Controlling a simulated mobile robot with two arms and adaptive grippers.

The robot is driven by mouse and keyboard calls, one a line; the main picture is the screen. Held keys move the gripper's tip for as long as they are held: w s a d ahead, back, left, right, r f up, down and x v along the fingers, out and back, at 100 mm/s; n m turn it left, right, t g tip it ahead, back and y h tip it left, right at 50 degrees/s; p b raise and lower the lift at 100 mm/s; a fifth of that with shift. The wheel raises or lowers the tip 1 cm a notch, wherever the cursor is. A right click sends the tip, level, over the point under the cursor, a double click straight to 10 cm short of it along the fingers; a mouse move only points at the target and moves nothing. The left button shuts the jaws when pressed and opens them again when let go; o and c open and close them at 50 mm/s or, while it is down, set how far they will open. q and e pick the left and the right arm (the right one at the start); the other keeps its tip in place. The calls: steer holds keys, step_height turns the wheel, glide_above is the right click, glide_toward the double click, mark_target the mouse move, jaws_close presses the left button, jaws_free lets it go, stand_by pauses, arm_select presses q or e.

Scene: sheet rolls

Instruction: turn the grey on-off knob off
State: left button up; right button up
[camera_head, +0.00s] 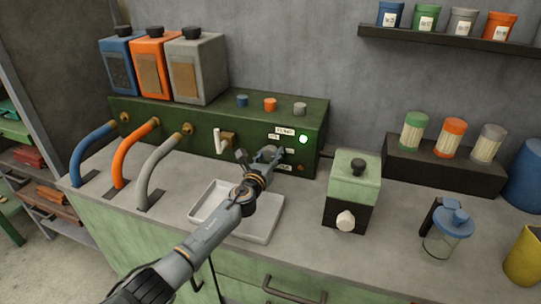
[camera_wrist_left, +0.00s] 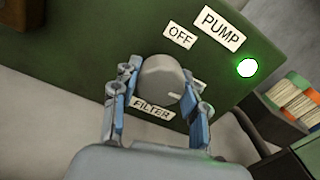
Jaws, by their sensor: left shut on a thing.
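The grey knob (camera_wrist_left: 160,78) is on the front of the dark green panel, with a pale pointer mark at its lower right. My left gripper (camera_wrist_left: 158,95) is shut on it, one finger on each side. In the head view my left gripper (camera_head: 262,157) reaches the panel and partly hides the knob. An OFF label (camera_wrist_left: 180,37) is above the knob, a PUMP label (camera_wrist_left: 221,28) is to the upper right, and a FILTER label (camera_wrist_left: 152,108) is below, partly hidden. The green lamp (camera_head: 303,140) is lit. My right gripper is not in view.
A white tray (camera_head: 262,228) lies under my left arm. A pale green box with a white knob (camera_head: 346,220) stands to the right. Blue, orange and grey hoses (camera_head: 150,185) curve down at the left. A lidded jar (camera_head: 440,242) stands at the far right.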

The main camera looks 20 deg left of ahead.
arm_select(q)
steer(key=n, duration=0.4)
steer(key=shift+f+b, duration=0.1)
steer(key=shift+b, duration=0.3)
steer(key=n, duration=0.4)
steer(key=shift+n+b, duration=0.3)
steer(key=shift+b, duration=0.05)
steer(key=n, duration=0.4)
steer(key=shift+n, duration=2.1)
steer(key=o, duration=1.2)
steer(key=shift+s+r, duration=0.15)
steer(key=shift+r, duration=0.05)
